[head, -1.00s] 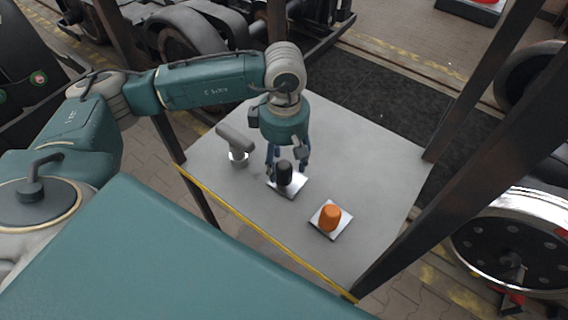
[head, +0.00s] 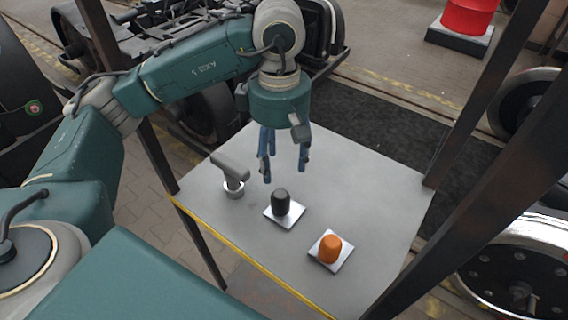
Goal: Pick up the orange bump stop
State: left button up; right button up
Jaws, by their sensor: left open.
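The orange bump stop (head: 330,248) stands upright on a small pale square plate at the right front part of the grey table. My left gripper (head: 284,172) is open and empty, pointing down above the table. It is behind and to the left of the orange bump stop, apart from it. A black bump stop (head: 281,201) on a similar plate stands nearer to the gripper, between it and the orange one. My right gripper does not show.
A grey T-shaped part (head: 232,170) stands on the table (head: 385,215) at the left. Dark posts (head: 480,165) rise at the table's corners. A yellow strip (head: 235,250) runs along the front edge. A red drum (head: 468,16) and wheels stand beyond.

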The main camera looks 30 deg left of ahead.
aim_at(331, 251)
jog(key=l+u, duration=0.45)
jog(key=k+l+u, duration=0.2)
jog(key=u, duration=0.3)
